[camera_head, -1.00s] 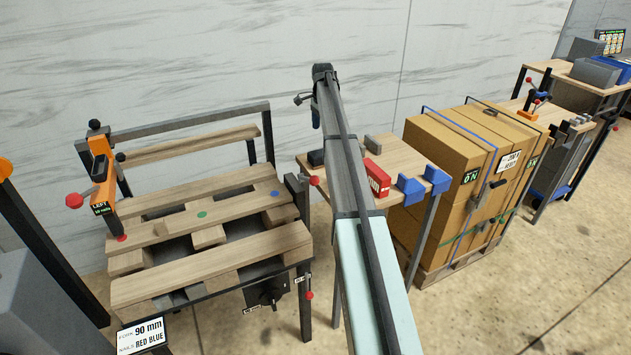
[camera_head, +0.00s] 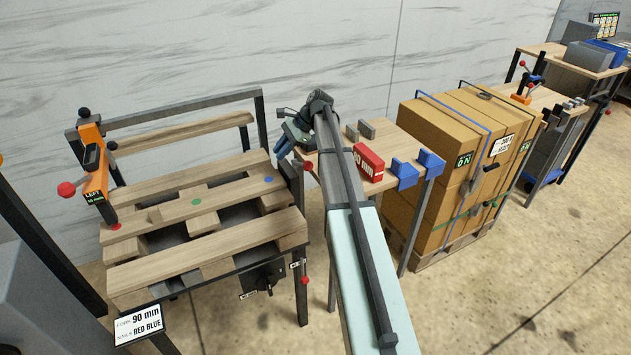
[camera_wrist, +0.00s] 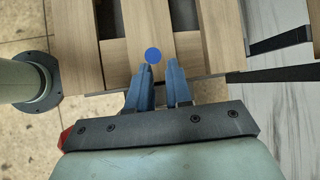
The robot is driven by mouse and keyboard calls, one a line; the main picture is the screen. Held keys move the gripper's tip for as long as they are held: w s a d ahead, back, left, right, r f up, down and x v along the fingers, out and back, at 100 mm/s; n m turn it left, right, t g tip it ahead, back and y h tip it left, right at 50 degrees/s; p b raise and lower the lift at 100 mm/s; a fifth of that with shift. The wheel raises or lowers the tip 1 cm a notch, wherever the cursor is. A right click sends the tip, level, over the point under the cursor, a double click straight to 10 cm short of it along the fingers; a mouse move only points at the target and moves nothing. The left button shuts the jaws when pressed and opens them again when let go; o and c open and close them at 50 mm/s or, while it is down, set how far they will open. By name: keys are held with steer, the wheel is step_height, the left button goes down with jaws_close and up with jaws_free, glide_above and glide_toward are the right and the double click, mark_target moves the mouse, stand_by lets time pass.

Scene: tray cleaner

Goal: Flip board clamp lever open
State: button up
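My gripper (camera_head: 285,143) is above the right end of the pallet station, by its dark right post. In the wrist view its two blue fingers (camera_wrist: 157,66) are apart with nothing between them, over a plank with a blue dot (camera_wrist: 152,55). A lever with a red knob (camera_head: 308,166) stands at the station's right post, just right of my gripper. A red part shows at the wrist view's left (camera_wrist: 66,138), partly hidden behind my gripper. Another red knob (camera_head: 305,280) is low at the front right. I cannot tell which is the board clamp lever.
The pallet (camera_head: 140,279) has wooden boards with gaps between them. An orange tool labelled LEFT (camera_head: 93,165) stands on its left. A side table (camera_head: 390,138) with a red box (camera_head: 368,163) and blue blocks is right of my arm. Strapped cartons (camera_head: 440,150) stand further right.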

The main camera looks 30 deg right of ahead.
steer(key=s+a+y, duration=0.1)
steer(key=s+a, duration=0.2)
steer(key=s+a+r+t+y, duration=0.1)
steer(key=s+a+y, duration=0.1)
steer(key=s+a, duration=0.1)
steer(key=s+a+r+y, duration=0.1)
steer(key=s+a, duration=0.2)
steer(key=shift+a+t+y, duration=0.1)
steer(key=shift+t+y, duration=0.2)
steer(key=shift+y, duration=0.1)
jaws_close()
steer(key=s+a+t+y, duration=0.2)
steer(key=s+y, duration=0.1)
steer(key=s, duration=0.1)
steer(key=s+d+f+m+t+h, duration=0.4)
steer(key=d+f+m+t+h, duration=0.1)
steer(key=d+f+m+t, duration=0.1)
steer(key=s+d+f+m+t+h, duration=0.5)
steer(key=d+m+t, duration=0.3)
steer(key=d+t, duration=0.2)
steer(key=shift+s+d+f+m+t+h, duration=0.15)
steer(key=shift+d+f+m+t+h, duration=0.25)
steer(key=shift+d+h, duration=0.55)
steer(key=shift+d, duration=0.15)
